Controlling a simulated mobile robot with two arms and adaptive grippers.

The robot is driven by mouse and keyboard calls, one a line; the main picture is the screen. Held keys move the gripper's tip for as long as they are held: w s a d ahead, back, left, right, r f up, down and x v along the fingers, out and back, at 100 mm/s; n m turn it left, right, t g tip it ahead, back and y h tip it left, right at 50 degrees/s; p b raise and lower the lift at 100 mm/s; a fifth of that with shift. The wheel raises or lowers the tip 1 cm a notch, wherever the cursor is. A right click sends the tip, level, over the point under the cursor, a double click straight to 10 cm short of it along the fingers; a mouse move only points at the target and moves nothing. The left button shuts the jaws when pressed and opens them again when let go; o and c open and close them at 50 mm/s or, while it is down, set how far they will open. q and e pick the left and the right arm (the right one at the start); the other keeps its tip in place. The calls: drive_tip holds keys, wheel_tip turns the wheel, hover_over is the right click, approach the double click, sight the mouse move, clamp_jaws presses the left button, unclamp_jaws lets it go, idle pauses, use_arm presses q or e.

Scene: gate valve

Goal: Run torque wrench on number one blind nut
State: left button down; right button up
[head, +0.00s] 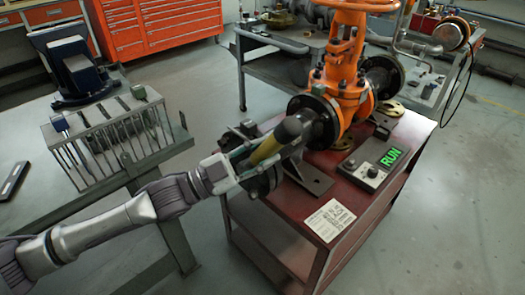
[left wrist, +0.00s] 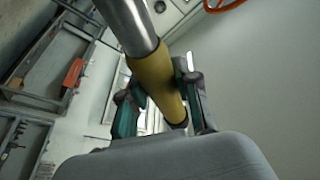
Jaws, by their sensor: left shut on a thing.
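My left gripper (head: 243,166) is shut on the yellow section of a torque wrench (head: 266,149), which has a dark rounded end toward the valve. In the left wrist view the green-padded fingers of the left gripper (left wrist: 160,98) close on both sides of the yellow grip (left wrist: 158,77), and a silver shaft (left wrist: 132,25) extends upward. The orange gate valve (head: 342,75) stands on the red cart with a black flange (head: 318,118). The wrench lies in front of the near flange area, so the blind nuts are hidden or too small to tell apart. Contact cannot be told.
A control box (head: 372,173) with a green RUN display (head: 391,158) and a white placard (head: 329,219) sit on the red cart (head: 372,202). A wire tool rack (head: 110,140) and blue vise (head: 75,68) stand left. Orange drawers (head: 160,22) are behind. Floor at right is clear.

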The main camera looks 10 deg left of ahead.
use_arm(q)
drive_tip(key=shift+r, duration=0.3)
use_arm(e)
drive_tip(key=shift+s, duration=0.2)
